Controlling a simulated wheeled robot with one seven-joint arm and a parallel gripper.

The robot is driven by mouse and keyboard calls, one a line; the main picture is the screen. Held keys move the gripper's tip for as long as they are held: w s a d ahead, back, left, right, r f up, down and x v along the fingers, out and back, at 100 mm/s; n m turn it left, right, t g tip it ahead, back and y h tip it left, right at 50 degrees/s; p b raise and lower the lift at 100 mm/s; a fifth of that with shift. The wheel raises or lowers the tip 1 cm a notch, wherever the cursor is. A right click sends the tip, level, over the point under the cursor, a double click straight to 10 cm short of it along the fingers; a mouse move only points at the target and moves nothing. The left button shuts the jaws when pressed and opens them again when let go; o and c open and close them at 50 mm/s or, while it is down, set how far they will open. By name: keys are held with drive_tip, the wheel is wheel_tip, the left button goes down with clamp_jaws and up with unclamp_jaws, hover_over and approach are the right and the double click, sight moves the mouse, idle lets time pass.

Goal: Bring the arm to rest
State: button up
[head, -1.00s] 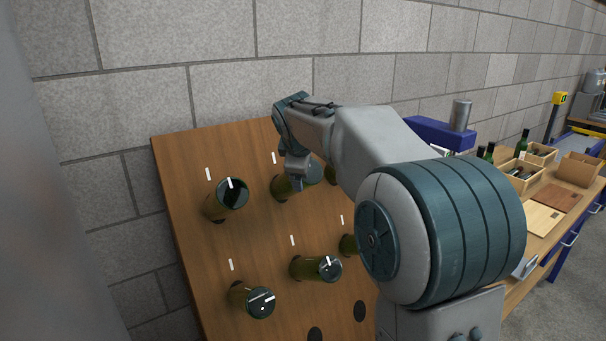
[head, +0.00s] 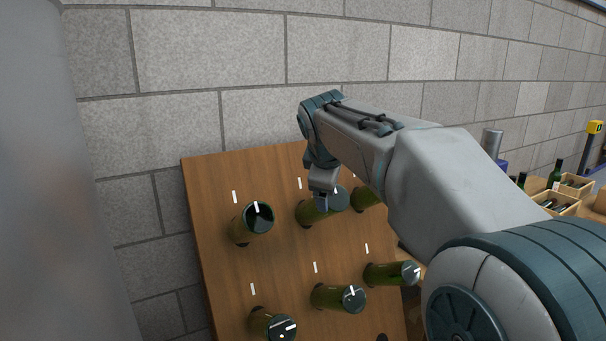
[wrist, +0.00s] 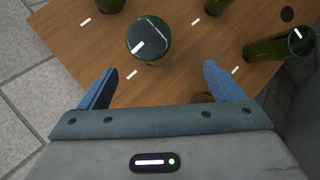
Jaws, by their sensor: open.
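My gripper (head: 322,199) is up at the wooden riddling board, close to the bottle (head: 312,212) in the middle of the upper row, and partly hides it. In the wrist view my gripper (wrist: 160,84) is open, its two blue fingers wide apart with nothing between them. A green bottle's round end (wrist: 149,41) with a white mark lies just beyond the fingertips. My arm reaches in from the right and hides part of the board.
The wooden board (head: 205,190) holds several green bottles, neck-in, with white marks beside them. A block wall (head: 210,50) stands close behind. At right, a bench carries bottles (head: 555,174) and a wooden crate (head: 556,204). A grey surface fills the left edge.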

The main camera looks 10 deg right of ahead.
drive_tip(key=s+d+f+m+g+y, duration=0.1)
drive_tip(key=s+f+m+g, duration=0.1)
drive_tip(key=s+f+m, duration=0.4)
drive_tip(key=s+d+f+m+g+y, duration=0.1)
drive_tip(key=s+f+m+g, duration=0.2)
drive_tip(key=s+f+m, duration=0.4)
drive_tip(key=s+f, duration=0.4)
drive_tip(key=s, duration=0.4)
drive_tip(key=s+f, duration=0.5)
drive_tip(key=s, duration=0.3)
drive_tip(key=shift+d, duration=0.25)
